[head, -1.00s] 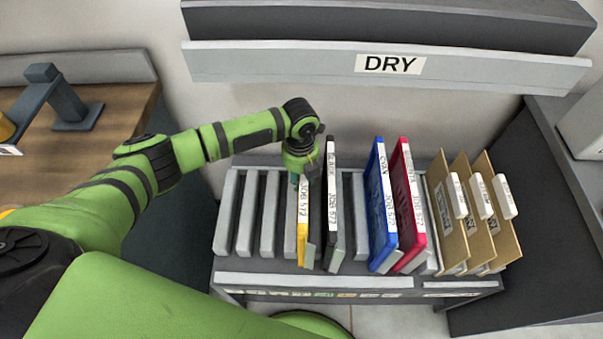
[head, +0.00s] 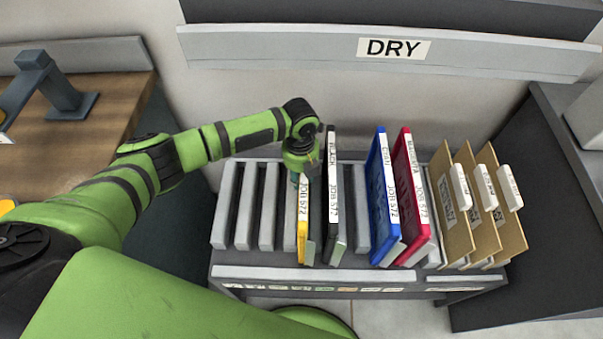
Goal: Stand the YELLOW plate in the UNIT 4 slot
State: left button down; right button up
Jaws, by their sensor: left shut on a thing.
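The yellow plate (head: 303,232) stands upright in a grey slotted rack (head: 315,273), left of the black plate. My left gripper (head: 301,178) is at the top of the yellow plate and shut on it; its fingers are mostly hidden behind the wrist and the plate. The label on the plate's edge reads JOB 572, with its upper part covered by the gripper. No UNIT 4 marking is readable here; the small labels on the rack's front are too small to read. My right gripper is not in view.
The black plate (head: 333,205) stands close beside the yellow one. Blue cyan (head: 382,200) and magenta (head: 410,200) plates lean further right, then several tan folders (head: 457,215). Slots left of the yellow plate are empty. A DRY shelf (head: 300,55) hangs above. A wooden table (head: 115,100) is at left.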

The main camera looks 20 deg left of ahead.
pick_arm(q)
jog(key=shift+f, duration=0.25)
jog(key=c, duration=0.8)
grip_release()
notch_tip(320, 180, up, 12)
jog(key=shift+a, duration=0.1)
notch_tip(320, 180, up, 5)
jog(key=p, duration=0.5)
jog(key=shift+s, duration=0.1)
